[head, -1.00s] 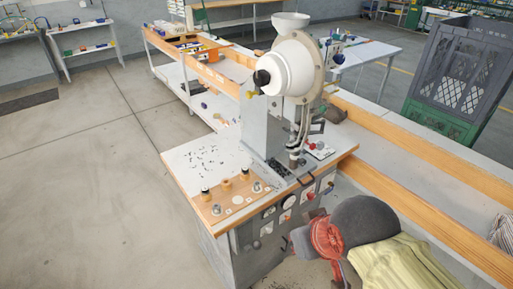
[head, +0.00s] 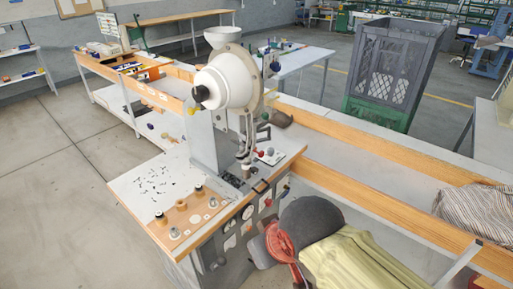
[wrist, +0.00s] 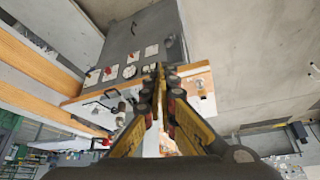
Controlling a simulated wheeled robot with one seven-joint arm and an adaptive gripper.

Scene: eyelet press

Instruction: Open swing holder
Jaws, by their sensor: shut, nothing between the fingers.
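The eyelet press (head: 228,78) has a white round head on a grey column and stands on a bench cabinet. A small dark bracket (head: 262,186), perhaps the swing holder, sits at the bench's front edge below the press tool; its exact state is too small to tell. In the wrist view, a dark U-shaped handle (wrist: 92,104) shows beside the wooden edge. My gripper (wrist: 161,76) is shut and empty, with its fingertips in front of the cabinet's front panel and wooden edge. In the head view, my arm hides the fingertips.
The bench top (head: 135,187) carries loose dark bits and a wooden board (head: 190,214) with several knobs. The cabinet front has dials and buttons. A long wood-edged bench (head: 375,150) runs right, with a grey crate (head: 388,70) behind and striped cloth (head: 475,212) on it. Open floor lies left.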

